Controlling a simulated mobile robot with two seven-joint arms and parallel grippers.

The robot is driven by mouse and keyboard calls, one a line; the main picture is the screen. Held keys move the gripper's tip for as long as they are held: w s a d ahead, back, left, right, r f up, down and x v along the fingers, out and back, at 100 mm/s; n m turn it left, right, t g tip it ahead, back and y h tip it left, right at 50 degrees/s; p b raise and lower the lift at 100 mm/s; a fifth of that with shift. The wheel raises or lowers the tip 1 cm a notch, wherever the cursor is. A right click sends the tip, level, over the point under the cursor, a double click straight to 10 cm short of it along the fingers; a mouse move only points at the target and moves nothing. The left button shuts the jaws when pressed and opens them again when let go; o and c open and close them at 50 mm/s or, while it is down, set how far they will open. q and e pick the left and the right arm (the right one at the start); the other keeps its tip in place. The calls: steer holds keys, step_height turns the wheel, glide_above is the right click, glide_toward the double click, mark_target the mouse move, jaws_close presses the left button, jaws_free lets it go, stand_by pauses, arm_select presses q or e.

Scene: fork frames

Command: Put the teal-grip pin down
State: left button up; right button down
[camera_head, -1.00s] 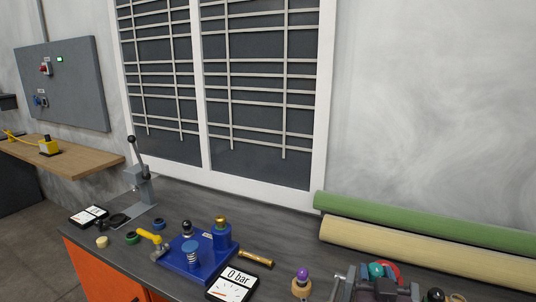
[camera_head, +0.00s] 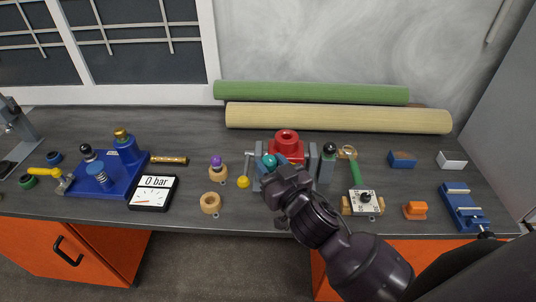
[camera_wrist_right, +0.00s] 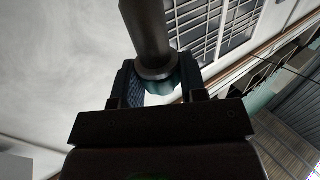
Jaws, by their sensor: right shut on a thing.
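The teal-grip pin (camera_head: 269,160) is held in my right gripper (camera_head: 272,168) over the middle of the bench, in front of the red cylinder. In the right wrist view its teal grip (camera_wrist_right: 160,88) sits between the two fingers of the gripper (camera_wrist_right: 159,82), and its thick grey shaft (camera_wrist_right: 145,30) points away from the palm. In the head view my wrist hides most of the pin, and I cannot tell whether it touches anything below. My left gripper is not in view.
A wooden ring holds a purple-topped pin (camera_head: 216,161); another wooden ring (camera_head: 210,203) looks empty. A yellow ball (camera_head: 243,182) lies left of my gripper. A green handle (camera_head: 355,175) is at right. Rolls (camera_head: 330,117) lie behind.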

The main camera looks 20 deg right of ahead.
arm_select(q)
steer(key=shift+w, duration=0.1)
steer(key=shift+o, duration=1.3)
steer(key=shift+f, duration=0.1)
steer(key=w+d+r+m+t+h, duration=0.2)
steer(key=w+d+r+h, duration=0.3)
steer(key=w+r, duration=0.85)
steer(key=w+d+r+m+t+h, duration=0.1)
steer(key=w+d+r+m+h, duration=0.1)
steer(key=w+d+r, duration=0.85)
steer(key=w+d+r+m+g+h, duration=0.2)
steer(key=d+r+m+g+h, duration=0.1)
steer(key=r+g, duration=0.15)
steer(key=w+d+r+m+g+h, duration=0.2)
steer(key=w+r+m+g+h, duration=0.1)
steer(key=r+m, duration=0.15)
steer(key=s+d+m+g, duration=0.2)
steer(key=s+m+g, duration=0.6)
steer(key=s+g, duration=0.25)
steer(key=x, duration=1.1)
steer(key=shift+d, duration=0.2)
arm_select(e)
steer(key=s+a+r+n+g+y, duration=0.1)
steer(key=a+r+n+g+y, duration=0.3)
steer(key=a+r+n+y, duration=0.3)
steer(key=shift+s+a+r+y, duration=0.25)
steer(key=shift+a+r+y, duration=1.25)
steer(key=shift+a, duration=1.25)
